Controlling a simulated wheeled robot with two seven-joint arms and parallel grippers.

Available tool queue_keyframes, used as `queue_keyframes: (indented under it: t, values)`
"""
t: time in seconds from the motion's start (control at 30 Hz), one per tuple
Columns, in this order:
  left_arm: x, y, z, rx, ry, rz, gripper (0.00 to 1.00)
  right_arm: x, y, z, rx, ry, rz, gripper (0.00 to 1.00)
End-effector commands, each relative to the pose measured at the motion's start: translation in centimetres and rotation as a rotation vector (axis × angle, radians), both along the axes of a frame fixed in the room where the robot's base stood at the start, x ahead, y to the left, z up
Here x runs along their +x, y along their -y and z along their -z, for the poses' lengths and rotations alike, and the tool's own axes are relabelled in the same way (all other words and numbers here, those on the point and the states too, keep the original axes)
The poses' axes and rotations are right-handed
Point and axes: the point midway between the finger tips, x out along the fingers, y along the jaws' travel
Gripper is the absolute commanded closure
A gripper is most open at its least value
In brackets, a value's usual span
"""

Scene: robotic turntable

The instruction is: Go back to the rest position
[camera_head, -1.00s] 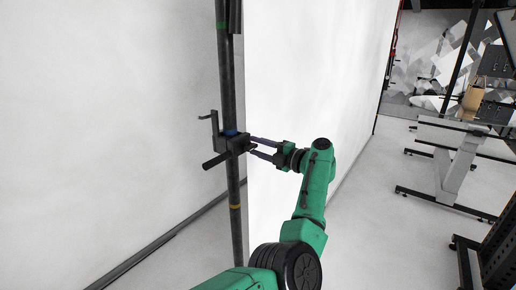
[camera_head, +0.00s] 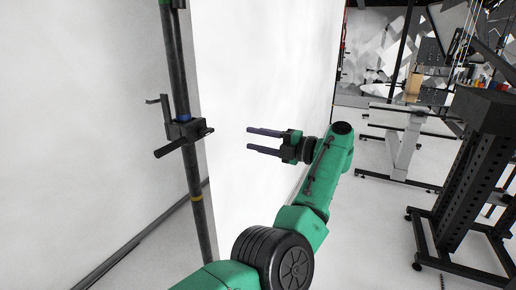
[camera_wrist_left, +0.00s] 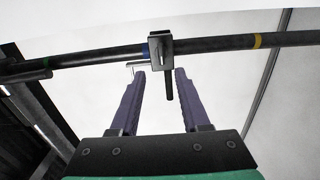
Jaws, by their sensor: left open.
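My left gripper (camera_head: 264,141) is open and empty in the head view. Its fingers point left, toward a dark upright pole (camera_head: 183,95) with a black clamp (camera_head: 184,131) and crank handle on it. The gripper is apart from the clamp, with a clear gap of white wall between them. In the left wrist view the two purple-grey fingers (camera_wrist_left: 158,73) are spread. The clamp (camera_wrist_left: 160,48) and the pole (camera_wrist_left: 215,44) lie beyond the fingertips. My right gripper is not in view.
A white wall panel (camera_head: 260,50) stands behind the pole and the arm. At the right are a black perforated stand (camera_head: 480,165) on wheels and a white-legged table (camera_head: 407,145). Grey floor lies open between my arm and the stand.

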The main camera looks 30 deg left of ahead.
Motion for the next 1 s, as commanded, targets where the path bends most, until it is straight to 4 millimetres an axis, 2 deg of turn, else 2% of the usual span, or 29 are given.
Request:
queue_keyframes:
  t: [0.13, 0.5, 0.57, 0.63, 0.67, 0.77, 0.8, 0.83, 0.87, 0.9, 0.97, 1.0]
  values:
    - [-0.1, 0.6, 0.0, 0.0, -0.001, -0.002, 0.54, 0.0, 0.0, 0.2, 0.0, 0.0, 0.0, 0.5]
    - [0.0, 0.6, 0.0, 0.0, -0.002, -0.002, 0.54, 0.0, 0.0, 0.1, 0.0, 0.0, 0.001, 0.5]
    - [0.1, 0.4, 0.4, 0.015, -0.01, 0.004, 0.54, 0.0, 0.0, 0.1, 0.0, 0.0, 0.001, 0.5]
    - [1.0, -0.3, 1.9, 0.084, -0.05, 0.04, 0.54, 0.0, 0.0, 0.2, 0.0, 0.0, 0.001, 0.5]
    - [1.6, -0.8, 3.0, 0.136, -0.08, 0.068, 0.54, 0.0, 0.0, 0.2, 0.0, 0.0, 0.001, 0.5]
    - [4.7, -1.9, 9.4, 0.382, -0.262, 0.26, 0.54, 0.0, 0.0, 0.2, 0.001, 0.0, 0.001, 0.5]
    - [5.9, -1.8, 12.9, 0.485, -0.359, 0.372, 0.54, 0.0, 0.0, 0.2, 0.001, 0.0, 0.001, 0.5]
    - [6.5, -1.4, 15.6, 0.55, -0.433, 0.455, 0.54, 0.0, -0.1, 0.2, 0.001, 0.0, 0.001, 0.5]
    - [7.0, -1.0, 18.3, 0.602, -0.501, 0.537, 0.54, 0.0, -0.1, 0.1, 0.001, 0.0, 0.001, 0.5]
    - [7.2, -0.2, 21.9, 0.656, -0.591, 0.64, 0.54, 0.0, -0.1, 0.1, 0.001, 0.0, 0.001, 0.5]
    - [6.9, 0.9, 27.5, 0.717, -0.72, 0.791, 0.54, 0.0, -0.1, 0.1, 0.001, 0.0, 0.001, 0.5]
    - [6.3, 1.6, 31.2, 0.744, -0.803, 0.885, 0.54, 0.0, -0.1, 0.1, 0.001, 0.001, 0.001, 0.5]
